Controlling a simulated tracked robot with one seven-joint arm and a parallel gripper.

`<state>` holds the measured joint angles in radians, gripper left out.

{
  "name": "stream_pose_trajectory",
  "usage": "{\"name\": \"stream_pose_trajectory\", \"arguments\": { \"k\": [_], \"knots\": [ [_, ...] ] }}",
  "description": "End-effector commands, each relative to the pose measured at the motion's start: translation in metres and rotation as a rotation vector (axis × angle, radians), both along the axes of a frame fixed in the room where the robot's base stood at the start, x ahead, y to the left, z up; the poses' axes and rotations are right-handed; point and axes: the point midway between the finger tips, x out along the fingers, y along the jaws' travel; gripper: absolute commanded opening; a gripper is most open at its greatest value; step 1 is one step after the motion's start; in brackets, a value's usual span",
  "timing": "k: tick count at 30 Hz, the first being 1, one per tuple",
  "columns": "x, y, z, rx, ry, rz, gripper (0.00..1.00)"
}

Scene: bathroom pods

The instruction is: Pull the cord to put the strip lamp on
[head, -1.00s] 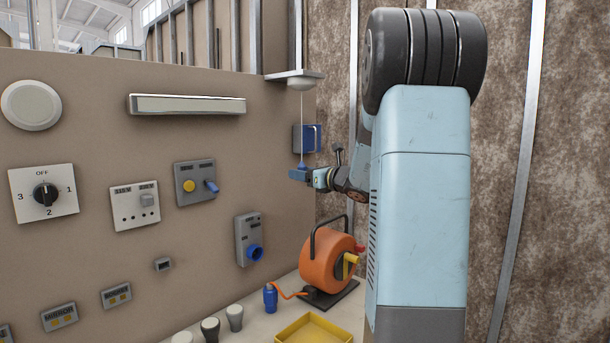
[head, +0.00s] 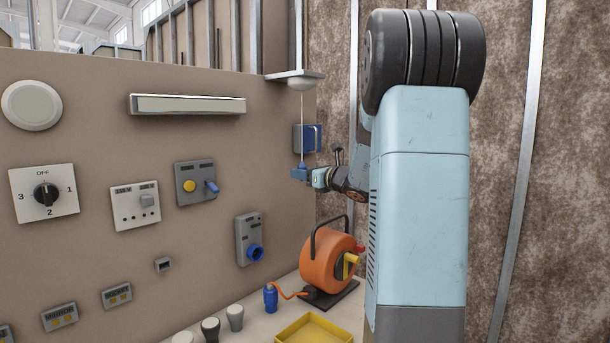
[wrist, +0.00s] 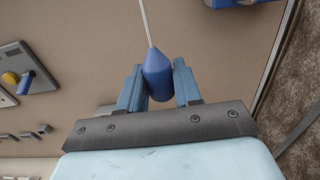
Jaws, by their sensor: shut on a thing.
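The pull cord (head: 302,120) hangs from a white round ceiling switch (head: 300,83) on a small shelf at the top of the wall. Its blue cone-shaped pull (wrist: 158,76) sits between the two blue fingers of my gripper (wrist: 159,92) in the wrist view. My gripper (head: 299,173) is shut on this pull, which is mostly hidden in the head view. The cord runs straight in the head view. The strip lamp (head: 187,104) is a long pale bar on the wall and shows no clear glow.
An orange cable reel (head: 327,262) stands below my gripper, near a yellow tray (head: 312,330) and a blue plug (head: 270,297). A blue wall box (head: 307,139) is behind the cord. Switches and sockets fill the wall to the left.

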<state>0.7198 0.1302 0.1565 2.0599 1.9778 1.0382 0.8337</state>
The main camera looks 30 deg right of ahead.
Motion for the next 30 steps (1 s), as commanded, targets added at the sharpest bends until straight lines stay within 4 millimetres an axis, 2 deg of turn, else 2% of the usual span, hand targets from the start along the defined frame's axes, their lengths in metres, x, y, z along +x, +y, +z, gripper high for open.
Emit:
{"name": "stream_pose_trajectory", "arguments": {
  "k": [26, 27, 30],
  "knots": [
    [-0.0001, -0.0008, -0.009, 0.001, 0.0, -0.001, 0.11],
    [-0.0001, -0.0008, -0.0091, 0.0, 0.0, -0.001, 0.35],
    [-0.0001, -0.0008, -0.009, 0.0, 0.0, -0.001, 0.45]
  ]
}}
